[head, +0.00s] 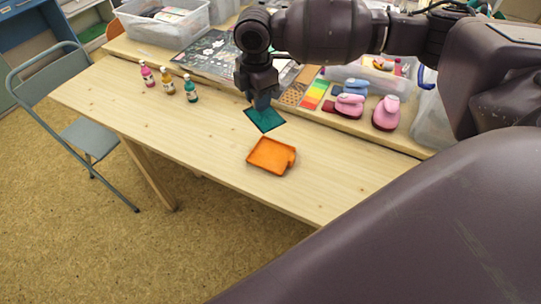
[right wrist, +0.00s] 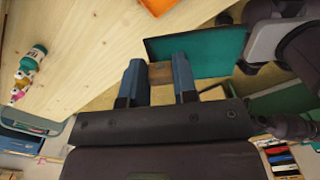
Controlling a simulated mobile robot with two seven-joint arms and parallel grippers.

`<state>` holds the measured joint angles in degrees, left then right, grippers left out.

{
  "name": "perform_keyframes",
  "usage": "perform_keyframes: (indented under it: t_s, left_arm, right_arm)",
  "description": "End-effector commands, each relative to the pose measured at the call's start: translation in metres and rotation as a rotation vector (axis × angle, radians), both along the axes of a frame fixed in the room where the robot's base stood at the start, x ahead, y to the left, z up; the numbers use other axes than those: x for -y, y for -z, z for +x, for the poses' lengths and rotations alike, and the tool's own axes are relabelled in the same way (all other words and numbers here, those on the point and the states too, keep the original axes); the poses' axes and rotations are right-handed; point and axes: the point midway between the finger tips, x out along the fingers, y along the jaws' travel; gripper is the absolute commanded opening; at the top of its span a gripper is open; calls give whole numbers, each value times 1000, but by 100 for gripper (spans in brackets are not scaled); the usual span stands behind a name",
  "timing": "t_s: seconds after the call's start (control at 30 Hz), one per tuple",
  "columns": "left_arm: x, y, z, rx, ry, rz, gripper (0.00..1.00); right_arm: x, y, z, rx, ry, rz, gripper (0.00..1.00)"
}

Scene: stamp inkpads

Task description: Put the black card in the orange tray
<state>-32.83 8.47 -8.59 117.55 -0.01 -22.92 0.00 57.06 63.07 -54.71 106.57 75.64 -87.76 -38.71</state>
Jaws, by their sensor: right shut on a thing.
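The card (head: 266,121) at my right gripper looks teal-green with a dark edge, not black; no plain black card shows. My right gripper (head: 263,103) points down onto it. In the right wrist view the gripper's fingers (right wrist: 158,75) have a small brown block-like piece between them, at the edge of the teal card (right wrist: 212,52). The gripper is shut on this card piece. I cannot tell whether the card is clear of the table. The orange tray (head: 270,157) lies nearer me, just below the card in the head view; its edge also shows in the right wrist view (right wrist: 157,5). My left gripper is out of view.
Three small bottles (head: 168,84) stand at the left on the wooden table (head: 190,140). Pink stamps (head: 386,112), a rainbow pad (head: 315,95) and a clear bin (head: 165,22) stand along the back. The table left of the tray is clear. A folding chair (head: 85,135) stands left.

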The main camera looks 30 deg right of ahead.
Motion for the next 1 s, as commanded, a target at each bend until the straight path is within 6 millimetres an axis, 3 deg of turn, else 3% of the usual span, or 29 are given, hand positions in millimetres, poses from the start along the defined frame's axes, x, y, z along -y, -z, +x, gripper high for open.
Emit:
perform_keyframes:
  t_s: [0.3, 0.57, 1.0]
  left_arm:
    - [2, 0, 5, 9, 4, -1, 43]
    - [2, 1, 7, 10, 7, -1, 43]
    - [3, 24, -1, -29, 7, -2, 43]
  right_arm:
    - [16, 1, 19, 0, -393, 4, 13]
    - [21, 8, 23, -1, -506, 6, 13]
    - [20, 100, 23, -6, -508, 8, 13]
